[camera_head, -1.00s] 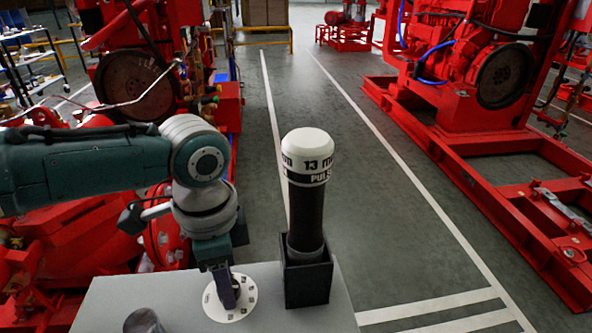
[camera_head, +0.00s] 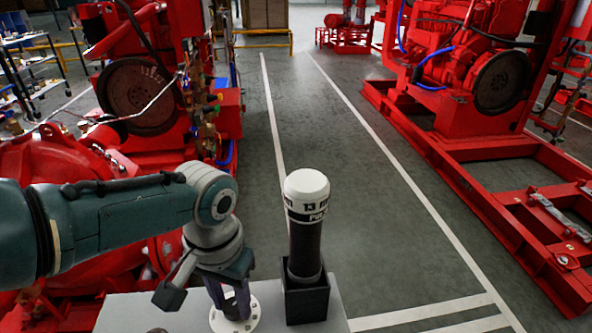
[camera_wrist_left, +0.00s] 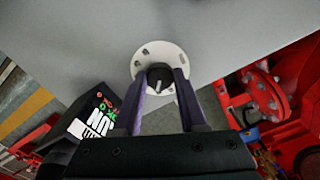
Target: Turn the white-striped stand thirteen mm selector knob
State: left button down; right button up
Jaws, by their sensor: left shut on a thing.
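A white round dial plate (camera_head: 251,318) with dark marks lies on the grey bench top, and it also shows in the wrist view (camera_wrist_left: 150,52). The small dark selector knob (camera_wrist_left: 160,77) stands at its middle; in the head view my fingers hide it. My left gripper (camera_head: 235,310) points down over the dial, shut on the knob, with one purple finger on each side of it in the wrist view (camera_wrist_left: 161,86). To the right stands a dark upright cylinder (camera_head: 305,245) with a white, lettered cap (camera_head: 307,190) reading 13, in a black square holder (camera_head: 307,303). My right gripper is out of view.
The grey bench top (camera_head: 125,312) is small, with the black holder close to my gripper's right. Red pump machinery (camera_head: 75,180) stands behind my left arm. A red engine frame (camera_head: 480,180) stands at the right, beyond open grey floor (camera_head: 370,230).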

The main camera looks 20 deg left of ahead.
pick_arm(q)
jog(key=n, duration=0.4)
jog(key=shift+d+n+p, duration=0.1)
jog(key=shift+n+p, duration=0.2)
jog(key=shift+p, duration=0.1)
jog(key=shift+n, duration=1.9)
jog(key=shift+c, duration=2.3)
grip_release()
jog(key=shift+r+p, duration=0.1)
jog(key=shift+p, duration=0.25)
